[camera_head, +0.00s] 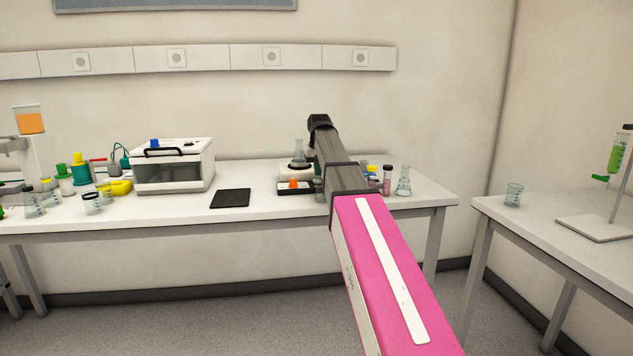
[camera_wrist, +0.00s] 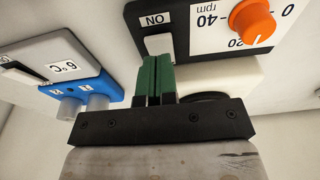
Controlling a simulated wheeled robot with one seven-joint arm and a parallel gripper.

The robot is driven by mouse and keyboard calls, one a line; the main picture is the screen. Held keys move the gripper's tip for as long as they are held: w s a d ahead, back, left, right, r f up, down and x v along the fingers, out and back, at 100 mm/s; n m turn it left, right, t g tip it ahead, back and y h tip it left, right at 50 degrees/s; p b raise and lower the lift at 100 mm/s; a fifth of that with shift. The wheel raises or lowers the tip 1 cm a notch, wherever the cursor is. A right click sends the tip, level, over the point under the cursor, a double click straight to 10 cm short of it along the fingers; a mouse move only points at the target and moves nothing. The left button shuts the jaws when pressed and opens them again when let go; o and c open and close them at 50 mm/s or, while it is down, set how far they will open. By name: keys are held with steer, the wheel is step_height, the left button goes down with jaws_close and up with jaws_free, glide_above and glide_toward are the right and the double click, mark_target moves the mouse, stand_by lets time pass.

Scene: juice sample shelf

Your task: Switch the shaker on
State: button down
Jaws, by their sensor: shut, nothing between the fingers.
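The shaker's black front panel (camera_wrist: 180,14) fills the upper part of the wrist view. It carries a white ON label, a pale switch (camera_wrist: 160,44) below the label, and an orange knob (camera_wrist: 252,22) on an rpm scale. My gripper (camera_wrist: 156,60) is shut and empty, its green fingers together. The fingertips are right at the switch's lower edge in the picture; I cannot tell if they touch it. In the head view the shaker's black front (camera_head: 286,190) and orange knob (camera_head: 293,184) show left of my arm, and my gripper is hidden.
In the head view a flask (camera_head: 299,150) stands on the shaker. A black pad (camera_head: 231,198) and a white box (camera_head: 172,168) lie left; flasks (camera_head: 403,182) and vials stand right.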

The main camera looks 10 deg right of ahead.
steer(key=shift+f, duration=1.2)
stand_by(0.9)
steer(key=shift+r, duration=3.55)
